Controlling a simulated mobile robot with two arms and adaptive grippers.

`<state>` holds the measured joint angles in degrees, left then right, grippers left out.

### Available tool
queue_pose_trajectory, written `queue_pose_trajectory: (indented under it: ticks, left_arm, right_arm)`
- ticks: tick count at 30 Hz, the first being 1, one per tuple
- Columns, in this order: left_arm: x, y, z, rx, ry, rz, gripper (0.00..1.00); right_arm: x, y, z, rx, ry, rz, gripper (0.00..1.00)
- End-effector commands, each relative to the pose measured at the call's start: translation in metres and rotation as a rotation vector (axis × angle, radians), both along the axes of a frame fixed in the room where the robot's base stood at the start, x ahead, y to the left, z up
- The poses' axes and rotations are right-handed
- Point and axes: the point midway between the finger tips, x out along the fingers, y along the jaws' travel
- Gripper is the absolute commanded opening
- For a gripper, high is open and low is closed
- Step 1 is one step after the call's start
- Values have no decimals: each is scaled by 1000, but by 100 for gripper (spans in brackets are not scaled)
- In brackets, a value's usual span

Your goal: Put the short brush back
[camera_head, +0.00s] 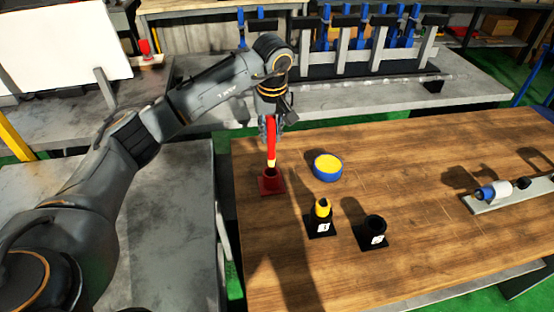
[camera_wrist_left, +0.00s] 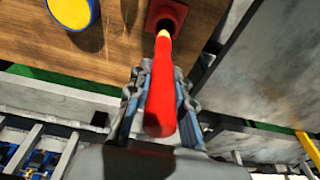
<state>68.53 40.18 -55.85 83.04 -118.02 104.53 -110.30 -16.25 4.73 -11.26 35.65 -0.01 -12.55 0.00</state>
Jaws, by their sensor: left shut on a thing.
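The short brush (camera_head: 271,141) is red with a pale yellow tip, and my left gripper (camera_head: 268,128) is shut on it. The brush points down over a red holder (camera_head: 270,184) on the wooden table. Its tip is at or just above the holder's opening; I cannot tell whether it is inside. In the left wrist view the brush (camera_wrist_left: 160,95) lies between the fingers of my left gripper (camera_wrist_left: 158,100), with the red holder (camera_wrist_left: 165,15) beyond its tip. My right gripper is not in view.
A round blue container with a yellow top (camera_head: 328,167) stands right of the red holder. A black holder with a yellow item (camera_head: 321,221) and an empty-looking black holder (camera_head: 374,234) stand nearer. A grey rail with a cylindrical part (camera_head: 510,191) lies at right. The table's middle is clear.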

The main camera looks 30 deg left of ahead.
Motion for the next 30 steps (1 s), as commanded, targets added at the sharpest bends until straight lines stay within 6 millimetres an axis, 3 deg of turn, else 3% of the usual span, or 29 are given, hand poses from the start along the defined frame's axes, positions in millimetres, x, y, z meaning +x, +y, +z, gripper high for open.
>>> queue_pose_trajectory:
  ticks: [3, 7, 11, 18, 26, 27, 30]
  left_arm:
    - [-1, 0, -22, -2, 4, 0, 0]
    - [0, 0, -36, -2, 1, 1, 0]
    - [0, 0, -46, -2, 0, 1, 0]
    - [0, 0, -76, -2, 0, 0, 0]
    - [0, 0, -78, -1, -2, 1, 0]
    - [0, 0, -78, -2, -1, 0, 25]
    - [0, 0, -78, -2, -1, 1, 44]
  right_arm:
    - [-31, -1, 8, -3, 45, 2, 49]
    - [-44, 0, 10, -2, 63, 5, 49]
    - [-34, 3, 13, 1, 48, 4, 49]
    - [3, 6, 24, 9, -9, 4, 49]
    - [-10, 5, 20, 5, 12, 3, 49]
    - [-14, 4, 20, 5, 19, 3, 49]
    - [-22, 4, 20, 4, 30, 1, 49]
